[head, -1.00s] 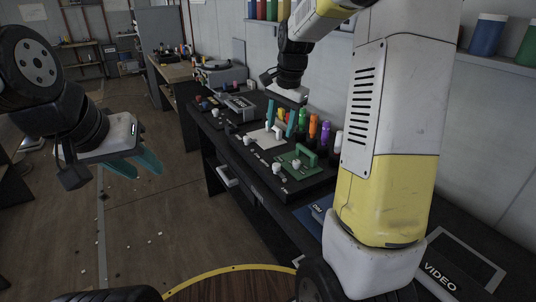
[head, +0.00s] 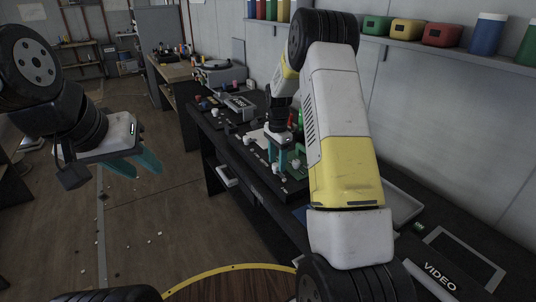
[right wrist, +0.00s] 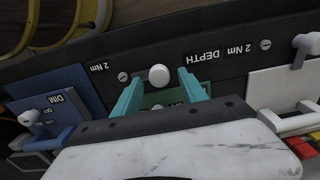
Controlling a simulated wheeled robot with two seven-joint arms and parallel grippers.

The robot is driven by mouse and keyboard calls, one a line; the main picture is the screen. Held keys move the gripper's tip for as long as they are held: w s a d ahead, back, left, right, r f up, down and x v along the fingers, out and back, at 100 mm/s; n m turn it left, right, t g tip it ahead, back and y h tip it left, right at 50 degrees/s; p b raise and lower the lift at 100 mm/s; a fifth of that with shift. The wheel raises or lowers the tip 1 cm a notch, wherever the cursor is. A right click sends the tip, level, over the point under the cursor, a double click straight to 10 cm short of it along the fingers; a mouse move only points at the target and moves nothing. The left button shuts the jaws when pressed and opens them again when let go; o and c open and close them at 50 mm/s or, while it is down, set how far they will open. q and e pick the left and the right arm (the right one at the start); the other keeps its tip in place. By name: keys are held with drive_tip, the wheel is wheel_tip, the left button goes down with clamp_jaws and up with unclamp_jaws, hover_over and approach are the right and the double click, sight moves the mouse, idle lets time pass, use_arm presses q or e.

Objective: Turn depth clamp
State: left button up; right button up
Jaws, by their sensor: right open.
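In the right wrist view, a round white knob (right wrist: 159,75) sits on the dark console edge beside the upside-down label DEPTH. My right gripper (right wrist: 158,82) is open, with its teal fingers on either side of the knob and a visible gap to each. A green panel (right wrist: 163,101) lies partly hidden behind the gripper. In the head view, my right gripper (head: 283,157) points down over the console's green panel area, and my arm hides part of it. My left gripper (head: 136,166) is open and empty, over the floor at the left.
A blue DIM panel (right wrist: 52,112) with a small switch is left of the knob, and a white panel (right wrist: 284,88) with a white handle is at right. In the head view, a VIDEO-marked frame (head: 457,262) lies on the near bench. A wall shelf (head: 455,47) holds coloured boxes and jars.

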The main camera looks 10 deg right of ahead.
drive_tip(key=shift+f, duration=0.35)
clamp_jaws()
